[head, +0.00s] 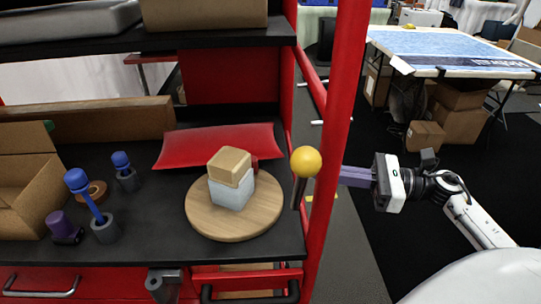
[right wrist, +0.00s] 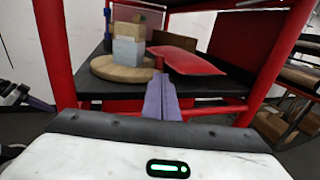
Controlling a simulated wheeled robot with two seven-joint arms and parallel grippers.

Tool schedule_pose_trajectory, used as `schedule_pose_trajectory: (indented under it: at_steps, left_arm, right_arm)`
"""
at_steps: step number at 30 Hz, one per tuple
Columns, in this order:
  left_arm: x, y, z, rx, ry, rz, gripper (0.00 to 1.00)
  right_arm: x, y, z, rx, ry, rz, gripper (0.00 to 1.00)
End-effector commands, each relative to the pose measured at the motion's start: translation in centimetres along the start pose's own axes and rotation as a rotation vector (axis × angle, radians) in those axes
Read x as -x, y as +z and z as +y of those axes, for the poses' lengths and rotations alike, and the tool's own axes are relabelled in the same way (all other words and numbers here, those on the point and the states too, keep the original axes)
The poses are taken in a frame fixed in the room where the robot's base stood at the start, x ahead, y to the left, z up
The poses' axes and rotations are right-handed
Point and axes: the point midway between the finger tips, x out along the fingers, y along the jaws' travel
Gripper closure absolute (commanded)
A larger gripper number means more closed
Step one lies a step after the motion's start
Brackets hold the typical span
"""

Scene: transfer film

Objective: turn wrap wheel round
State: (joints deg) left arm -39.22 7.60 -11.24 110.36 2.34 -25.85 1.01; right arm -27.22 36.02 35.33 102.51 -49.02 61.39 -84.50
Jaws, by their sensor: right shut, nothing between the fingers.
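A round wooden turntable (head: 240,222), which I take to be the wrap wheel, lies on the dark shelf. On it stands a stack: a tan block (head: 229,165) on top of a pale, whitish block (head: 232,189). In the right wrist view the wheel (right wrist: 112,69) and stack (right wrist: 127,48) show beyond my fingers. My right gripper (head: 345,175) is shut and empty, its purple fingers pointing left beside the red post, apart from the wheel. In the right wrist view the shut fingers (right wrist: 160,92) point toward the shelf. My left gripper is not in view.
The red post (head: 335,130) stands between my right gripper and the shelf. A yellow ball (head: 306,162) on a dark rod is at the shelf's right edge. A red cushion-like pad (head: 220,146) lies behind the wheel. Blue-topped tools (head: 78,180) and an open carton (head: 25,180) are left.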

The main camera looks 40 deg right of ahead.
Motion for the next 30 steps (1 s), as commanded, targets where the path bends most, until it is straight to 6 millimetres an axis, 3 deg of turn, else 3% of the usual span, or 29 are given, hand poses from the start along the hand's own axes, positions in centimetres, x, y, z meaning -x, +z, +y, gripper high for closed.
schedule_pose_trajectory:
  at_steps: [9, 15, 21, 30]
  left_arm:
    - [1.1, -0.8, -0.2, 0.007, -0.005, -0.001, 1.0]
    - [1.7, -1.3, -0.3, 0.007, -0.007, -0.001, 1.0]
    - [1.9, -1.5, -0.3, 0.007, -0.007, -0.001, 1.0]
    - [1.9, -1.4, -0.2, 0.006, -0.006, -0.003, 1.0]
  right_arm:
    - [-7.0, 0.5, 0.0, -0.002, 0.001, -0.006, 1.0]
    - [-10.2, 0.4, 0.0, -0.002, 0.0, -0.005, 1.0]
    - [-11.6, 0.1, 0.0, -0.005, -0.002, -0.003, 1.0]
    - [-11.7, 0.1, 0.0, -0.005, -0.002, -0.003, 1.0]
